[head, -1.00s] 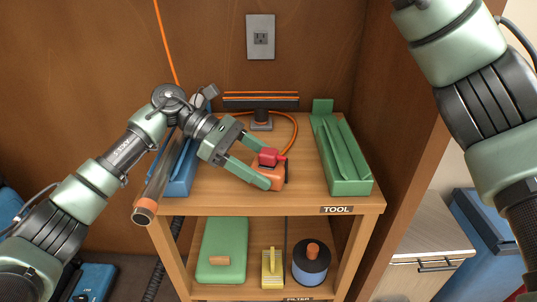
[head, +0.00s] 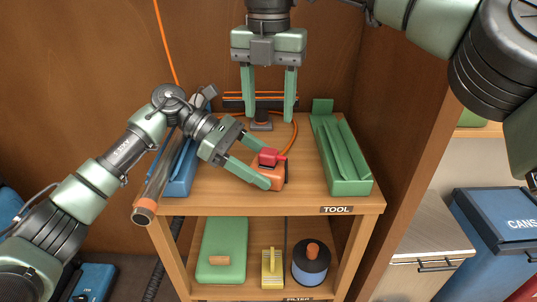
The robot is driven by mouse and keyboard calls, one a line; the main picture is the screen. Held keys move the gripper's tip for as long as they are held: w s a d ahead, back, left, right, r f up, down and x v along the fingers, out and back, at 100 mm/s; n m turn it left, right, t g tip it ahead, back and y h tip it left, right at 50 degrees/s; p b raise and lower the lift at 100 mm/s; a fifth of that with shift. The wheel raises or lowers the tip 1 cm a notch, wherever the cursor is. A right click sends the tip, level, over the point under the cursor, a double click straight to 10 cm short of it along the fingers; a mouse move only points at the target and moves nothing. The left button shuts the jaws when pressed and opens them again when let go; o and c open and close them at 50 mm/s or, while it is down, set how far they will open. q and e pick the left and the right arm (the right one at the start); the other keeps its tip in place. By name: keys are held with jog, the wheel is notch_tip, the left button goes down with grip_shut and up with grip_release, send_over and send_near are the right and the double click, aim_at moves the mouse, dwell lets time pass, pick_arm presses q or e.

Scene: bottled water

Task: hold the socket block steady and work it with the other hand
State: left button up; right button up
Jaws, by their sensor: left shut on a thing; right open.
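The socket block (head: 268,178) is orange with a red part (head: 270,157) on top, and stands on the upper shelf. My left gripper (head: 267,170) is shut on it from the left; its fingers hide part of the block. My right gripper (head: 269,118) is open and empty, pointing down behind the block. In the picture its two fingers lie on either side of a small dark post with a grey base (head: 262,126). I cannot tell whether the fingers touch the post or are nearer to me.
An orange cord (head: 296,135) curves behind the block. A green tray (head: 350,187) stands to the right and a blue holder (head: 181,180) to the left. The lower shelf holds a green box (head: 222,245), a yellow item (head: 271,280) and a blue round item (head: 310,272).

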aim_at(268, 151)
notch_tip(268, 151, down, 9)
dwell(0.5)
jog(key=shift+c, duration=0.2)
grip_shut()
jog(key=shift+r, duration=0.15)
jog(key=shift+r, duration=2.85)
pick_arm(q)
jog(key=o, duration=1.3)
